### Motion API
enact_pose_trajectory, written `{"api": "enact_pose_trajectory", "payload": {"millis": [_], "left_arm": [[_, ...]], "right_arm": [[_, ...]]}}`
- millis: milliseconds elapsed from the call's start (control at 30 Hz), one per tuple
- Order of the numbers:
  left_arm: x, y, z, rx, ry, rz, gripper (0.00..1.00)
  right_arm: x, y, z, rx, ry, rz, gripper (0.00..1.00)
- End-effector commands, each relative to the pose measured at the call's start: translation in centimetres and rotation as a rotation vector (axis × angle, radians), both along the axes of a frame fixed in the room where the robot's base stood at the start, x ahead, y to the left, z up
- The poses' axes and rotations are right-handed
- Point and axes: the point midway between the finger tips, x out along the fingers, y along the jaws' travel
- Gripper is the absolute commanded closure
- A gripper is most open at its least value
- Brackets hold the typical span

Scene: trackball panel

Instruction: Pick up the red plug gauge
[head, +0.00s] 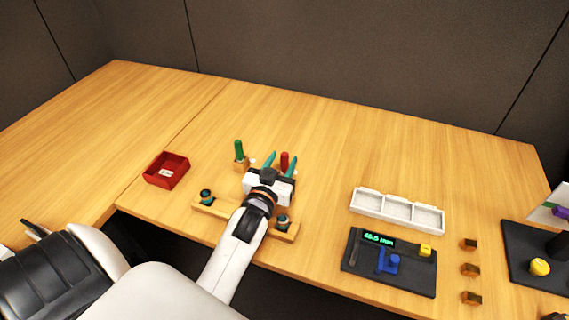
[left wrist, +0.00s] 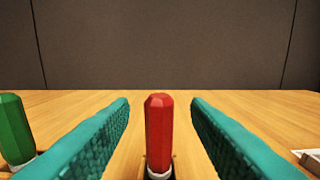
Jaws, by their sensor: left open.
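A light collar shows at the bottom of the handle, and the lower part is cut off by the frame. My left gripper (head: 281,162) is open and points at the gauge. A green plug gauge (head: 239,149) stands upright in a small wooden holder to the left, and it also shows in the left wrist view (left wrist: 13,128). My right gripper is not in view.
A red bin (head: 166,170) sits to the left. A wooden bar (head: 212,207) with dark-topped pieces lies under my left arm. A white tray (head: 397,211) and a dark gauge panel (head: 362,272) lie to the right. The table behind the gauges is clear.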

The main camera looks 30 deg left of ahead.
Motion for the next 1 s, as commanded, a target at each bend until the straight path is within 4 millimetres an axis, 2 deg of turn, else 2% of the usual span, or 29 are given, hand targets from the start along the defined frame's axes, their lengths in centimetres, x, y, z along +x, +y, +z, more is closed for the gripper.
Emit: {"api": "enact_pose_trajectory", "payload": {"millis": [133, 400, 433, 700, 1000], "left_arm": [[1.8, 0.5, 0.1, 0.001, -0.001, 0.0, 0.57], [2.2, 0.5, 0.0, 0.0, 0.0, 0.0, 0.57], [2.2, 0.5, 0.0, 0.0, 0.0, 0.0, 0.58], [2.1, 0.5, 0.0, 0.0, 0.0, 0.0, 1.0], [2.1, 0.5, 0.6, 0.001, -0.003, -0.001, 1.0]], "right_arm": [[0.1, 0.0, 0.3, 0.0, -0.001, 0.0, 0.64], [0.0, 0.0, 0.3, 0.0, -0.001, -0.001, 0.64], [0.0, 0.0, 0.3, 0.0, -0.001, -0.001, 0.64], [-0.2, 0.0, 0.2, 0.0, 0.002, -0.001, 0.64], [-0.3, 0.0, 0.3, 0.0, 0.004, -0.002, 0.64]]}}
